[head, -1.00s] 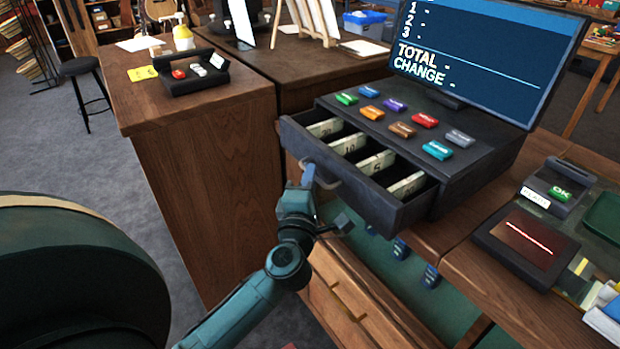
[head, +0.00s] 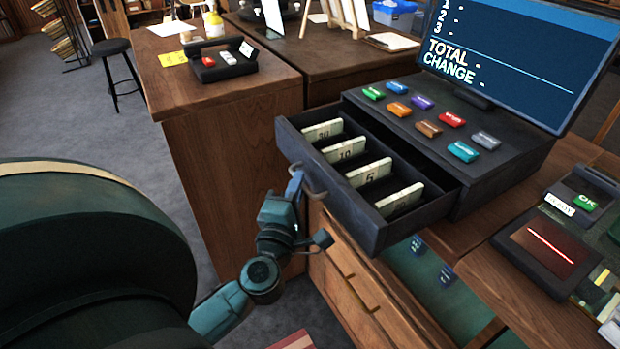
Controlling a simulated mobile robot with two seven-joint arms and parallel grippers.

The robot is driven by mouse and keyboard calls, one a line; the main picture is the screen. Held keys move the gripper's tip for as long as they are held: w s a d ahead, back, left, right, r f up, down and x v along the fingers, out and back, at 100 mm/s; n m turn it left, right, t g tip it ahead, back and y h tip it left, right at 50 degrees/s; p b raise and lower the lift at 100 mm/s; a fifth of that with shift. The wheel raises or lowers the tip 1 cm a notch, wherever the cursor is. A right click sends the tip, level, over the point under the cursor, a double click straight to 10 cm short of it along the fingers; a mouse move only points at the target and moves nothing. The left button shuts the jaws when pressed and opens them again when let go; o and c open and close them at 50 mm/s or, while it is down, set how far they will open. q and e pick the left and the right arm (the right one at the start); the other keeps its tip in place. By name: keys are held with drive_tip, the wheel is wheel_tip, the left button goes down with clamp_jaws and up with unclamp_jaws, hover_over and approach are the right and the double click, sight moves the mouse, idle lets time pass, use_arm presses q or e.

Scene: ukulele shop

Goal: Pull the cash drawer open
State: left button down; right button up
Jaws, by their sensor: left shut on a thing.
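The cash drawer (head: 345,212) sticks far out of the black register (head: 500,165), toward the lower left. Its compartments hold banknote cards (head: 368,173) marked 20, 10 and 5, plus one more toward the front. A curved metal handle (head: 314,187) is on the drawer's front face. My left gripper (head: 298,182) is at this handle and shut on it, with its arm coming up from below. The fingertips are small and partly hidden by the handle. My right gripper is not in view.
The register's screen (head: 505,60) stands behind its coloured keys. A scanner pad (head: 548,243) and a card terminal (head: 580,197) lie on the counter at right. Wooden drawers (head: 350,290) are below. A second counter (head: 235,110) and a stool (head: 112,70) stand at left.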

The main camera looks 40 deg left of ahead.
use_arm(q)
drive_tip(key=c, duration=1.7)
unclamp_jaws()
drive_tip(key=shift+o, duration=0.9)
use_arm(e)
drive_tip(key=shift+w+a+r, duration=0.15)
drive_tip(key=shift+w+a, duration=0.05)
